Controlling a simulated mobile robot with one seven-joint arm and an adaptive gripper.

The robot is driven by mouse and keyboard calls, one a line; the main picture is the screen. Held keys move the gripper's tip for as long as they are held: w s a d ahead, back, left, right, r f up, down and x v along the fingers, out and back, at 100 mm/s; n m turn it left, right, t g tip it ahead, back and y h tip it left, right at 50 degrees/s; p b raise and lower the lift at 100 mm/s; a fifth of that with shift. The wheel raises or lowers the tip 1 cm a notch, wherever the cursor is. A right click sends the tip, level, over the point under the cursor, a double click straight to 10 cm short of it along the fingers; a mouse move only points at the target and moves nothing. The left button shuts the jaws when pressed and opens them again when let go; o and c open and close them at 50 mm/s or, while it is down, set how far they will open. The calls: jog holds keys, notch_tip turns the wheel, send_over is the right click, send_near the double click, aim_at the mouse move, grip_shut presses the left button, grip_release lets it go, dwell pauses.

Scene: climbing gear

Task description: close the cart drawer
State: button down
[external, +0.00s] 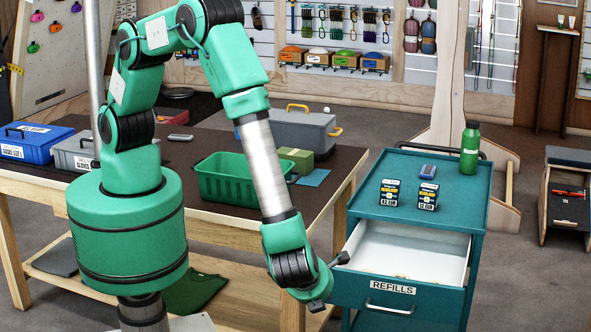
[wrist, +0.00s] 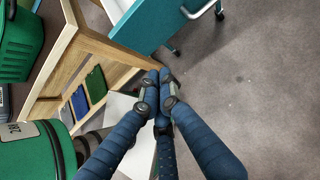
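The cart drawer (external: 400,250) is pulled out at the front of the teal cart (external: 455,190). Its white inside shows and looks empty. Its teal front carries a REFILLS label (external: 393,288) and a metal handle (external: 390,308). In the wrist view the teal drawer front (wrist: 158,22) and its handle (wrist: 199,8) are at the top. My gripper (wrist: 159,78) has its dark blue fingers drawn together at the tips, with nothing seen between them. It is left of the drawer in the external view, mostly hidden by my wrist, and apart from the handle.
On the cart top stand a green bottle (external: 470,147), two small boxes (external: 389,192) and a blue item (external: 428,172). The wooden table (external: 235,230) with a green basket (external: 236,182) stands left of the cart. Grey floor (wrist: 255,100) is clear in front.

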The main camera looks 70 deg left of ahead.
aim_at(337, 295)
jog(key=shift+w+a+f+b, duration=0.25)
jog(key=shift+w+a+f, duration=0.55)
jog(key=shift+w+a, duration=0.25)
jog(key=shift+w+a+f+b, duration=0.3)
jog(key=shift+w+a+f, duration=0.5)
jog(key=shift+w+a, duration=0.2)
jog(key=shift+w+a+f+b, duration=0.25)
jog(key=shift+w+a+f, duration=0.55)
jog(key=shift+w+a, duration=0.25)
jog(key=shift+a, duration=0.1)
jog(key=w+a+b, duration=0.1)
jog(key=w+a, duration=2)
jog(key=shift+b, duration=0.35)
jog(key=shift+d, duration=0.15)
